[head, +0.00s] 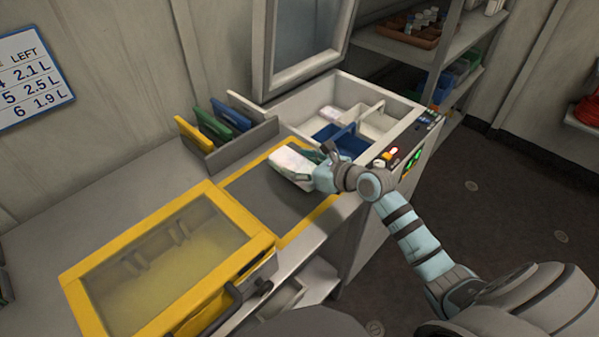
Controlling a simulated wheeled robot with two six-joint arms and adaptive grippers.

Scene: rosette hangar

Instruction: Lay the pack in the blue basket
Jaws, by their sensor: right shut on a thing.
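A white pack (290,166) is held in my right gripper (312,172), which is shut on it. The pack is over the dark grey mat with a yellow border, just in front of the white bin; whether it touches the mat I cannot tell. The blue basket (340,142) with a raised handle sits inside the open white bin (290,108), a little behind and right of the gripper. The gripper and wrist hide part of the basket's near side. My left gripper is not in view.
A white basket (376,122) stands beside the blue one. The bin's lid (305,40) is raised. A rack (236,140) with coloured panels stands left of the bin. A yellow-framed clear-topped box (165,260) is at front left. A control panel (410,160) edges the right side.

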